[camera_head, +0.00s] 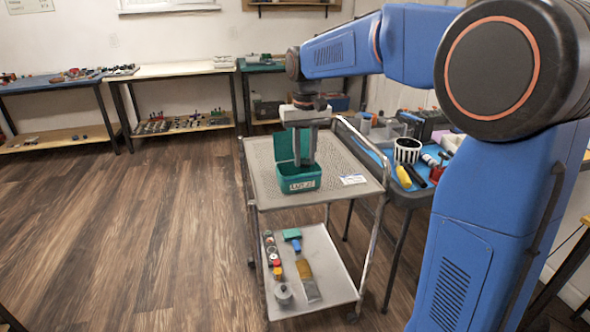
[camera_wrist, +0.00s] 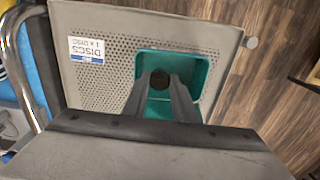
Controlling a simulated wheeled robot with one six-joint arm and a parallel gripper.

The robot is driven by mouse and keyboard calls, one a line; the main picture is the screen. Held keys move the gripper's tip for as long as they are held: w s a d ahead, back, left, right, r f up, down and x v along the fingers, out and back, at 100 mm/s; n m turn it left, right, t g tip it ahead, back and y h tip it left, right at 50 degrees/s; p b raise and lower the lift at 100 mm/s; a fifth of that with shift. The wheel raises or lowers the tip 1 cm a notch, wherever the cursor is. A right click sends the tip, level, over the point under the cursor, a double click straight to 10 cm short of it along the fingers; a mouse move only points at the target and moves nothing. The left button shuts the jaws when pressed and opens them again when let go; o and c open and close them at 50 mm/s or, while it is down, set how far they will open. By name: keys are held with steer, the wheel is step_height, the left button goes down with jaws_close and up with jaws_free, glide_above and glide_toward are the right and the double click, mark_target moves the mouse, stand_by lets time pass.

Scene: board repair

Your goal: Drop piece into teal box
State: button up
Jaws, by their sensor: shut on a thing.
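The teal box (camera_head: 299,184) stands open on the top shelf of the grey trolley, with its lid raised at the back and a white label on its front. My gripper (camera_head: 305,160) points straight down over the box, its fingertips at or just within the opening; the exact depth is unclear. In the wrist view, the gripper (camera_wrist: 160,82) is shut on a small dark round piece (camera_wrist: 160,77). The teal box (camera_wrist: 205,72) lies behind the fingers there, and they hide part of its inside. The piece is too small to make out in the head view.
The perforated trolley top (camera_head: 260,160) is mostly clear around the box. A white label (camera_head: 353,179) reading DISCS lies near its right edge. A metal handle rail (camera_head: 365,140) rises on the right. A blue-topped table (camera_head: 400,190) with tools and a striped cup (camera_head: 407,151) stands beyond it.

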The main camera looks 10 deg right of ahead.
steer(key=o, duration=1.1)
step_height(320, 180, up, 17)
steer(key=shift+r, duration=0.2)
steer(key=shift+s, duration=0.1)
steer(key=s+d+f+t, duration=0.15)
steer(key=s+f, duration=0.25)
steer(key=s, duration=0.5)
steer(key=s+d+f+t, duration=0.1)
steer(key=s+d+f, duration=0.3)
steer(key=s, duration=0.5)
steer(key=s+d+f+t, duration=0.1)
steer(key=s+f+t, duration=0.1)
steer(key=s+f, duration=1.3)
step_height(320, 180, down, 2)
steer(key=shift+d+f, duration=0.2)
steer(key=shift+d, duration=0.05)
